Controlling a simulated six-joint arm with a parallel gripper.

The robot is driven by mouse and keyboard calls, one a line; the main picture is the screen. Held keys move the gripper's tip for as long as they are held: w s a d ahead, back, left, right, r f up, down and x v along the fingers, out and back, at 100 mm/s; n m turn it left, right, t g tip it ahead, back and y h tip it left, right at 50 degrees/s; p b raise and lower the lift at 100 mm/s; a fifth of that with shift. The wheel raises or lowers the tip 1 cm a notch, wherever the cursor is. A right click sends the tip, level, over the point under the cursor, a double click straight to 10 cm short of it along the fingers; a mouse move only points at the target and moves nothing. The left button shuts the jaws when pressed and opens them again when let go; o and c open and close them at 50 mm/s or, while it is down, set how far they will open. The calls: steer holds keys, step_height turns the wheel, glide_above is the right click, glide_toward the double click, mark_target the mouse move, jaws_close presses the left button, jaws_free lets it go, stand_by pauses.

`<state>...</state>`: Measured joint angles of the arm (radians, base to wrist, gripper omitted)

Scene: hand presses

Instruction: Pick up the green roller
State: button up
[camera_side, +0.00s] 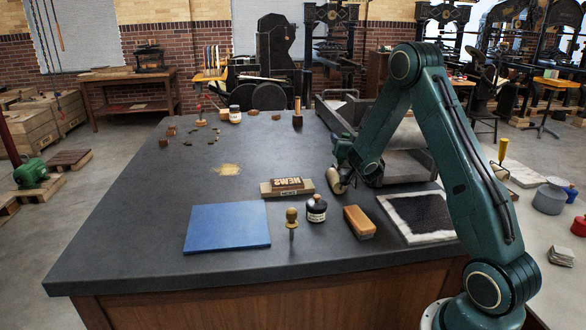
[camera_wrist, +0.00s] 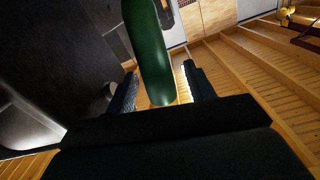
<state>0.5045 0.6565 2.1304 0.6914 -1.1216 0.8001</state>
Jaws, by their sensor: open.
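The green roller (camera_wrist: 150,50) is a smooth dark green cylinder in the wrist view. It runs from the top edge down between the two dark fingers of my gripper (camera_wrist: 159,68). The fingers stand apart, with a visible gap on each side of the roller. In the side view my gripper is low over the dark bench (camera_side: 150,225), right of its middle and largely hidden by my arm. A pale cylindrical piece (camera_side: 338,181) shows beside it there. I cannot clearly make out the green roller in the side view.
A blue slab (camera_side: 227,227) lies left. A grey tray (camera_side: 405,165) stands behind my arm.

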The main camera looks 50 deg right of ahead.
jaws_close()
stand_by(0.3)
steer(key=shift+r, duration=0.25)
step_height(320, 180, up, 20)
steer(key=shift+f, duration=0.15)
stand_by(0.7)
stand_by(0.4)
